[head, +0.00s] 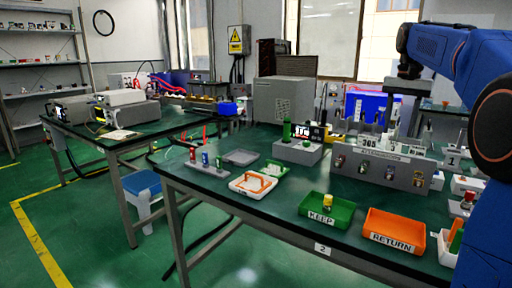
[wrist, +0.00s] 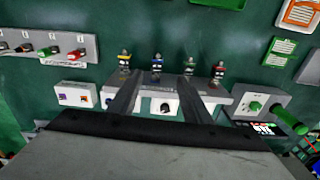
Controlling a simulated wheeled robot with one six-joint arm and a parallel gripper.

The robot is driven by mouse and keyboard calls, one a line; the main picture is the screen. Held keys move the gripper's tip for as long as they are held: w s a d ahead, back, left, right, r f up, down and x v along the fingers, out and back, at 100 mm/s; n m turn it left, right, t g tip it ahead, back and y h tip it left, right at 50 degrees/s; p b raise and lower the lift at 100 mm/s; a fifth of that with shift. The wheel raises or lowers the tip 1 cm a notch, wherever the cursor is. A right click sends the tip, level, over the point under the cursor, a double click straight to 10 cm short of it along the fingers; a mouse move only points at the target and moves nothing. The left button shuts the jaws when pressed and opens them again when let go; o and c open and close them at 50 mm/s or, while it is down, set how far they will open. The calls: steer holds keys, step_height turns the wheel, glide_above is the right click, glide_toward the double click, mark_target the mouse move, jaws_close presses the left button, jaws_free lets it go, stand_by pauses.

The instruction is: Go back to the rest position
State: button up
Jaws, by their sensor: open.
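My blue arm (head: 440,50) reaches in from the right in the head view, raised above the table. My gripper (wrist: 160,76) shows in the wrist view as two dark fingers, apart, with nothing held between them. Beyond the fingers is a pale block (wrist: 228,95) with several small metal parts with coloured caps along its back edge. In the picture the fingers overlap this block; I cannot tell how high above it they are. In the head view the finger tips are not clear.
The green table (head: 265,205) carries a green KEEP tray (head: 343,213) with a yellow-capped part, an orange RETURN tray (head: 395,230), a grey attenuator rack (head: 380,170), a box with a green cylinder (head: 287,131), and a small rack (head: 207,168) with coloured caps. Bare tabletop lies around the front trays.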

steer(key=s+a+f+n+t, duration=0.1)
steer(key=s+a+f+n, duration=0.15)
steer(key=s+a, duration=0.5)
steer(key=s+a+f+n+t, duration=0.1)
steer(key=s+a+f, duration=0.3)
steer(key=s+f, duration=0.8)
steer(key=s+a+f+n+t, duration=0.2)
steer(key=s+a+f+n, duration=0.1)
steer(key=s+f, duration=1)
steer(key=s+a, duration=0.1)
steer(key=s, duration=0.2)
steer(key=shift+s+n, duration=0.3)
steer(key=shift+n, duration=0.05)
steer(key=shift+f, duration=0.1)
